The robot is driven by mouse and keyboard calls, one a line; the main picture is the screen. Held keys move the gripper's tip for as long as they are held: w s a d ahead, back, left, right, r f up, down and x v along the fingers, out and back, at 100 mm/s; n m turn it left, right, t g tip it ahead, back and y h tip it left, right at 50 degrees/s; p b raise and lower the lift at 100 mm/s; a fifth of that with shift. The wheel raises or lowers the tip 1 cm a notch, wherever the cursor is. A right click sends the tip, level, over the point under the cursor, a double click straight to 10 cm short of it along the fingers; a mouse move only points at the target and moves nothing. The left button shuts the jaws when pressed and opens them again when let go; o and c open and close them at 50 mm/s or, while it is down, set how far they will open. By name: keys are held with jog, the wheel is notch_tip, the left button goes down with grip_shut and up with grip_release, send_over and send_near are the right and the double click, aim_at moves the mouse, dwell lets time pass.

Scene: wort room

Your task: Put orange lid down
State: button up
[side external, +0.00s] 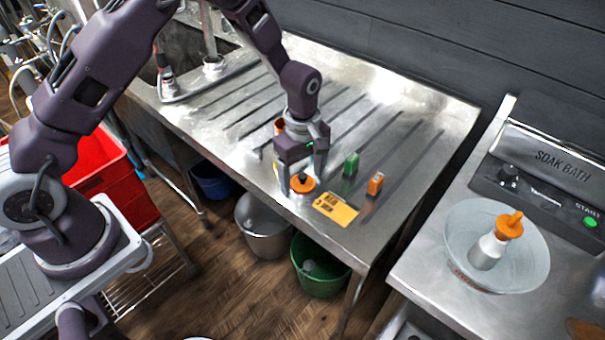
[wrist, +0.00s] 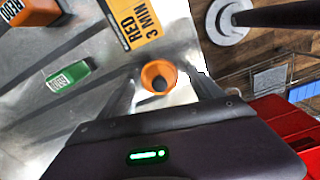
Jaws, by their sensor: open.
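The orange lid (side external: 302,183) rests on the steel drainboard near its front edge, beside the yellow card. In the wrist view the orange lid (wrist: 158,76) looks like a round ring with a dark knob at its middle. My gripper (side external: 302,185) is open and low over the drainboard, with its fingers on either side of the lid. In the wrist view its two fingers (wrist: 160,80) flank the lid with gaps showing. I cannot tell how high the fingertips are above the surface.
A yellow card (side external: 335,209), a green block (side external: 351,164) and an orange block (side external: 375,184) lie to the right. A soak bath bowl (side external: 460,245) holds an orange-topped bottle (side external: 490,247). Buckets stand below the drainboard (side external: 420,150), whose back right is clear.

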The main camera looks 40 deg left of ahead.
notch_tip(320, 180, up, 13)
notch_tip(320, 180, up, 7)
jog(key=m+t, duration=0.1)
jog(key=m, duration=0.2)
send_over(302, 176)
jog(key=s+a, duration=0.1)
jog(key=s, duration=0.2)
jog(key=s+a+r+m+t, duration=0.2)
jog(key=s+r+m, duration=0.3)
jog(key=s+r, duration=0.35)
jog(key=s+a+m+t, duration=0.2)
jog(key=s+m, duration=0.5)
jog(key=s, duration=0.7)
jog(key=shift+s+a+m+t, duration=0.2)
jog(key=shift+s+m+t, duration=0.1)
jog(key=shift+s+m, duration=0.1)
